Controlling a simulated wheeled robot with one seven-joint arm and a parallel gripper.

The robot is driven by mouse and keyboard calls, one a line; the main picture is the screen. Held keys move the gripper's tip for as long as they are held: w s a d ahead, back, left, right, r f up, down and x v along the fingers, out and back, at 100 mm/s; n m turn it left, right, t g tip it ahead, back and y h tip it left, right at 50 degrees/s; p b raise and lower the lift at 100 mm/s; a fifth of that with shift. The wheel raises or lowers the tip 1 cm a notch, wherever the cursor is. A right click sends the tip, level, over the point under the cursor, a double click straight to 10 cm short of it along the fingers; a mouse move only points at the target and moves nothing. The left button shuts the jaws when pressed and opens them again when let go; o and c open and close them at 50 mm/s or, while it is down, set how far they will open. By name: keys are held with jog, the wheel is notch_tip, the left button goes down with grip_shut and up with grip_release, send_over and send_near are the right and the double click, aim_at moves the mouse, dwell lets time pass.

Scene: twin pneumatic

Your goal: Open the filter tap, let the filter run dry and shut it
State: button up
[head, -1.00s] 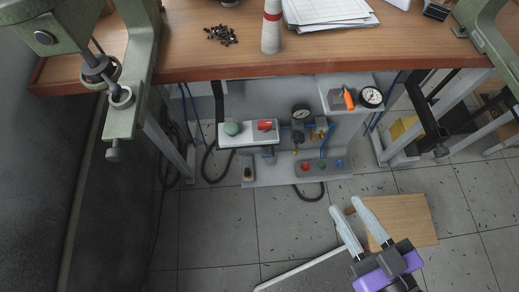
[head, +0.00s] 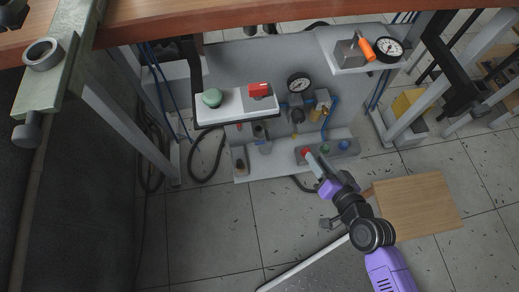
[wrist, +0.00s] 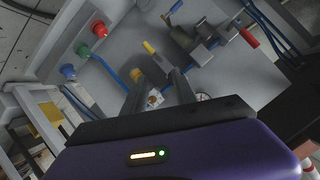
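The filter (head: 297,115) is a small dark body below a round gauge on the grey panel under the bench. A small yellow part (wrist: 149,47), which looks like its tap, shows above my fingers in the wrist view. Whether it is open or shut cannot be told. My gripper (head: 315,165) is in front of the panel, lower right of the filter, near the button box. In the wrist view my gripper (wrist: 158,85) has its two fingers apart with nothing held. A brass fitting (wrist: 154,98) shows beyond the gap between them.
A button box (head: 340,149) with red, green and blue buttons sits on the lower ledge. A white shelf (head: 225,111) carries a green knob and a red block. An orange-handled part (head: 366,48) and a gauge (head: 389,50) sit upper right. A wooden board (head: 425,205) lies lower right.

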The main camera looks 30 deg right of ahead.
jog(key=w+f+m+y+b, duration=0.2)
jog(key=w+f+m+b, duration=0.3)
jog(key=f, duration=0.6)
jog(key=t+y+b, duration=0.2)
jog(key=y+b, duration=0.1)
jog(key=y, duration=0.5)
send_near(260, 142)
jog(key=x, duration=0.5)
jog(key=b+x, duration=0.1)
jog(key=x, duration=0.4)
jog(key=shift+f+b, duration=0.35)
jog(key=shift+b, duration=0.05)
jog(key=shift+c, duration=0.4)
grip_shut()
